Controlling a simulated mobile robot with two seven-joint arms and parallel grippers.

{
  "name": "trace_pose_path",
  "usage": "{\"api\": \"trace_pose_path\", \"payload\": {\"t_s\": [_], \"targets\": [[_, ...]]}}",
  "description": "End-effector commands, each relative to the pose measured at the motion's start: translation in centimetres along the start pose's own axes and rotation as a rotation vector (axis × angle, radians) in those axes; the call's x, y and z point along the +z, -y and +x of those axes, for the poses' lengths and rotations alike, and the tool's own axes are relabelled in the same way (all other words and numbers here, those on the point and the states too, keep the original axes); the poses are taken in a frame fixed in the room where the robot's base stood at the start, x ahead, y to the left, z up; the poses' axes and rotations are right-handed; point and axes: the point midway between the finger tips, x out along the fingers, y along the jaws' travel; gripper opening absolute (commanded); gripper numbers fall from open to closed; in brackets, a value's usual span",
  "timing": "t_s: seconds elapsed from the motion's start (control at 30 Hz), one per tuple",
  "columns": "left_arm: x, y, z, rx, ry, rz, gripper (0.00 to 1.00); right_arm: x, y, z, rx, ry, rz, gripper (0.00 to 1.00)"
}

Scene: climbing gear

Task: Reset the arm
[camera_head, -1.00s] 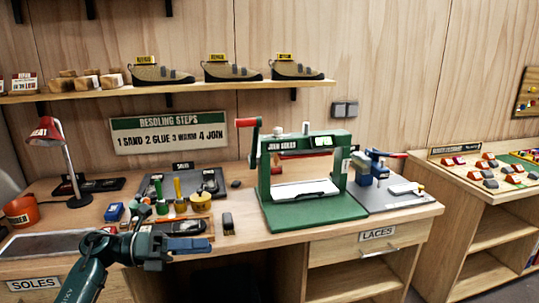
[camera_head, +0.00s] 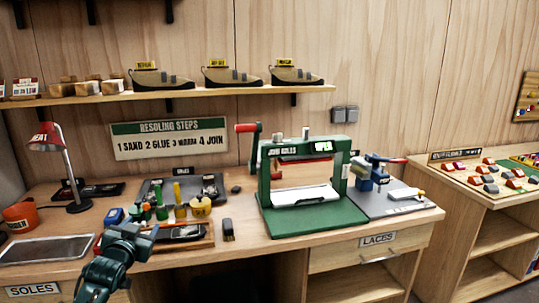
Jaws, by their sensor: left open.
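My left arm comes in from the lower left. My right gripper is not in view.
The wooden bench (camera_head: 245,247) holds a green press (camera_head: 310,214), a blue vise (camera_head: 365,180), a red lamp (camera_head: 45,137), an orange mug (camera_head: 18,216) and several glue bottles (camera_head: 160,210). A shelf (camera_head: 200,91) with shoes is above. A side table (camera_head: 495,195) stands right.

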Motion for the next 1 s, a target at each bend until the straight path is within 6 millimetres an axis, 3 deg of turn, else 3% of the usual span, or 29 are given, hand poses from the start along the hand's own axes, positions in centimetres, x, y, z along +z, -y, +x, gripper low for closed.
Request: {"api": "trace_pose_path", "payload": {"t_s": [0.03, 0.17, 0.27, 0.37, 0.5, 0.6, 0.73, 0.83, 1.0], "targets": [[1.8, -1.6, -1.1, 0.025, 0.018, 0.001, 0.58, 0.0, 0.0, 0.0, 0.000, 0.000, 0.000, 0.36], [5.9, -5.7, -4.2, 0.089, 0.065, -0.003, 0.58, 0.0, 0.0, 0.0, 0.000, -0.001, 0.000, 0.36], [9.5, -9.4, -7.8, 0.150, 0.110, -0.014, 0.58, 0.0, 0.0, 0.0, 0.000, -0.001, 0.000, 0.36], [13.2, -13.3, -12.6, 0.218, 0.166, -0.038, 0.58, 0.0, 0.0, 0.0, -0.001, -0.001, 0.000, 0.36], [17.2, -18.4, -21.0, 0.312, 0.253, -0.093, 0.58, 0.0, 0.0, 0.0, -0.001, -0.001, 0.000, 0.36], [18.9, -20.9, -26.6, 0.364, 0.312, -0.139, 0.58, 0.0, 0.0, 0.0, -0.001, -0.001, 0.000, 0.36], [19.7, -22.9, -32.2, 0.405, 0.372, -0.190, 0.58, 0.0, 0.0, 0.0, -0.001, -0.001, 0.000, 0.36], [19.9, -23.6, -34.8, 0.421, 0.401, -0.215, 0.58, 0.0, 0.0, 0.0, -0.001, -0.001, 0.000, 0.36], [19.9, -24.0, -36.2, 0.430, 0.417, -0.230, 0.58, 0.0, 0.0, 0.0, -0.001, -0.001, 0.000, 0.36]]}}
